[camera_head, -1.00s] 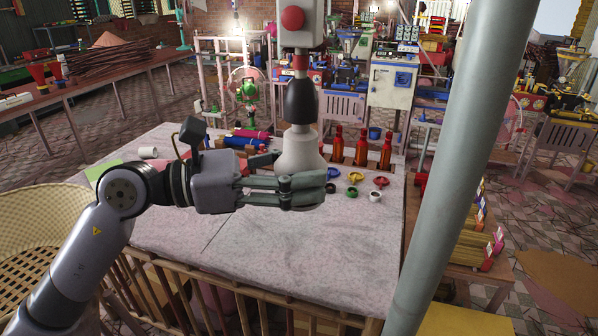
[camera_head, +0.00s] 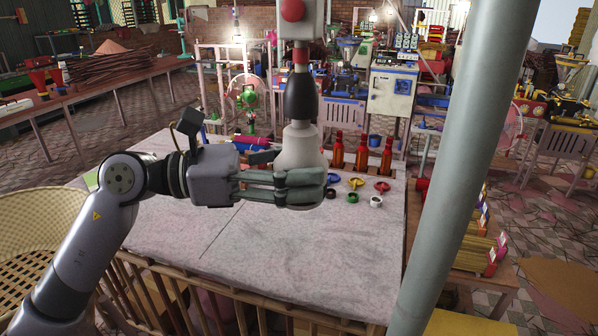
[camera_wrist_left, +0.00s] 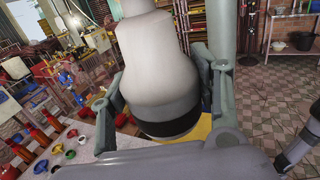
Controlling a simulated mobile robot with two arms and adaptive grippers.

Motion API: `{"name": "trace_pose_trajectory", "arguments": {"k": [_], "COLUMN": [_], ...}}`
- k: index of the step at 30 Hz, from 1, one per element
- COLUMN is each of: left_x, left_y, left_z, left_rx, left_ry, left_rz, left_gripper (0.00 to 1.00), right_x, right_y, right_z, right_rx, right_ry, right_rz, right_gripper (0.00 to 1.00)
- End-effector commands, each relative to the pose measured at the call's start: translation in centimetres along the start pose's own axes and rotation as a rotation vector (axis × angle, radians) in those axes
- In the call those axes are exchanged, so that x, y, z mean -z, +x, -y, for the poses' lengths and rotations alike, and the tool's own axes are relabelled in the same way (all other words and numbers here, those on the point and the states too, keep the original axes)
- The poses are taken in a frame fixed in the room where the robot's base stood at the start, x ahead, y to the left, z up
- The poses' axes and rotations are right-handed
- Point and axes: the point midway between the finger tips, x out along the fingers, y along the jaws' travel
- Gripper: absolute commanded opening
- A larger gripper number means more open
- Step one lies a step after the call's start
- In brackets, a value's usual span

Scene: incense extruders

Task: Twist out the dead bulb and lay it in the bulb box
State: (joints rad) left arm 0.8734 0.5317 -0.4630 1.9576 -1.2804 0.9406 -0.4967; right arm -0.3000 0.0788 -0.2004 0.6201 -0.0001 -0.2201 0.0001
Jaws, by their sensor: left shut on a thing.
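The dead bulb (camera_head: 298,148) is pale, with a bell-shaped body. It hangs upright beneath a dark holder (camera_head: 300,98) over the cloth-covered table. My left gripper (camera_head: 305,187) is shut around the lower, wide part of the bulb. In the left wrist view, the bulb (camera_wrist_left: 158,70) fills the middle between the two fingers (camera_wrist_left: 165,108), and a dark band shows at its lower end. I cannot make out the bulb box in these views.
Red bottles (camera_head: 362,150) and small coloured cups (camera_head: 356,183) stand on the table behind and right of the bulb. The table's front half (camera_head: 290,255) is bare. A grey pole (camera_head: 462,170) rises at the right. A woven basket (camera_head: 38,235) is at the left.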

Motion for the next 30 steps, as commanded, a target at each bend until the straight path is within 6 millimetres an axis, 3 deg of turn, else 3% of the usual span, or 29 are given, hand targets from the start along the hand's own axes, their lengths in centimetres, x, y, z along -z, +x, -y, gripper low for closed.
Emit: {"name": "trace_pose_trajectory", "arguments": {"k": [10, 11, 12, 21, 30], "left_x": [-0.04, -0.04, -0.04, -0.02, -0.01], "left_y": [-0.01, -0.01, -0.01, -0.01, -0.06], "left_z": [0.0, 0.0, -0.01, 0.01, 0.0], "left_rx": [0.023, 0.023, 0.023, 0.023, 0.023], "left_ry": [0.002, 0.002, 0.002, 0.001, 0.001], "left_rz": [0.001, 0.001, 0.001, 0.001, 0.001], "left_gripper": [0.35, 0.58, 0.6, 0.81, 0.81], "right_x": [-0.03, -0.03, -0.03, -0.03, -0.1], "right_y": [0.4, 0.4, 0.4, 0.4, 0.41], "right_z": [0.01, 0.01, 0.0, -0.01, -0.32], "right_rx": [0.0, 0.0, 0.0, 0.0, -0.004], "right_ry": [0.0, 0.0, 0.0, 0.0, -0.001], "right_rz": [0.0, 0.0, 0.0, 0.0, 0.001], "right_gripper": [0.4, 0.4, 0.4, 0.4, 0.4]}}
